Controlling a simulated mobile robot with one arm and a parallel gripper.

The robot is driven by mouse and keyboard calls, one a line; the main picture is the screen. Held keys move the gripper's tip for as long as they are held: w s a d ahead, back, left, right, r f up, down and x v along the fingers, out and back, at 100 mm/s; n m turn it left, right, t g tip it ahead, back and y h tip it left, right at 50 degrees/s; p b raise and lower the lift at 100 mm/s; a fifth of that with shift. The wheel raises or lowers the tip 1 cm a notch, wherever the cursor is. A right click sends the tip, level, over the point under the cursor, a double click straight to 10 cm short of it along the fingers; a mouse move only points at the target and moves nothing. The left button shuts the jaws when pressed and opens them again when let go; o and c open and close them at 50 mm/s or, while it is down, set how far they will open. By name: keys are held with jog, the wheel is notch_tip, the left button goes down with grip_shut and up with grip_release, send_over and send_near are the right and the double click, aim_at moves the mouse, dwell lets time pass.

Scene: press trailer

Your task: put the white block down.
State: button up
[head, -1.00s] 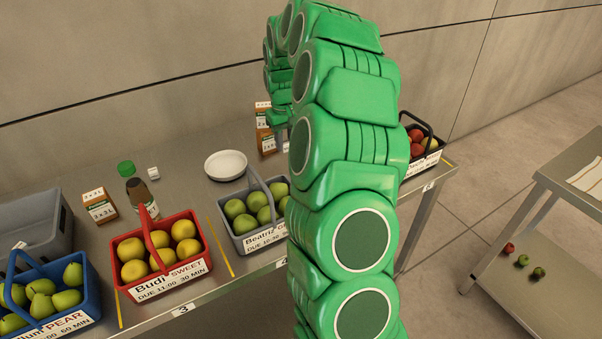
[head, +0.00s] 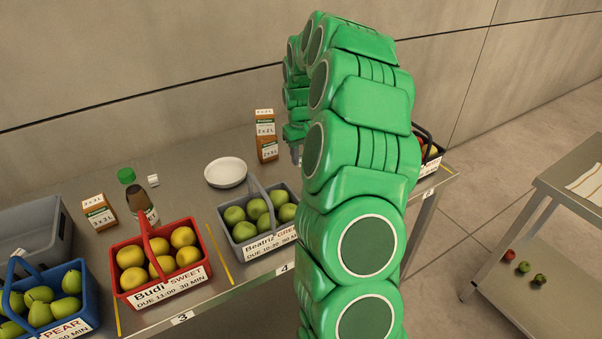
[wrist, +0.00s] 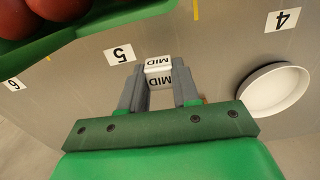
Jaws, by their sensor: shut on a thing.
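In the wrist view, a white block marked MID (wrist: 158,73) sits between the fingertips of my gripper (wrist: 160,82), which is shut on it. The grey tabletop lies beyond the block, and I cannot tell whether the block touches it. In the head view my green arm covers most of my gripper, with a bit of grey finger (head: 296,153) showing near the cartons. The held block is hidden there.
A white dish (head: 226,172) lies left of my arm, also in the wrist view (wrist: 273,90). Baskets of green fruit (head: 262,235), yellow fruit (head: 192,285) and pears (head: 75,310) line the front. Red fruit (wrist: 60,8) is close to my gripper.

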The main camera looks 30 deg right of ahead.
aim_at(301, 180)
jog(key=shift+f, duration=3.2)
jog(key=o, duration=1)
jog(key=shift+f, duration=0.1)
jog(key=shift+o, duration=0.4)
jog(key=shift+w+r, duration=0.1)
jog(key=shift+r, duration=3.75)
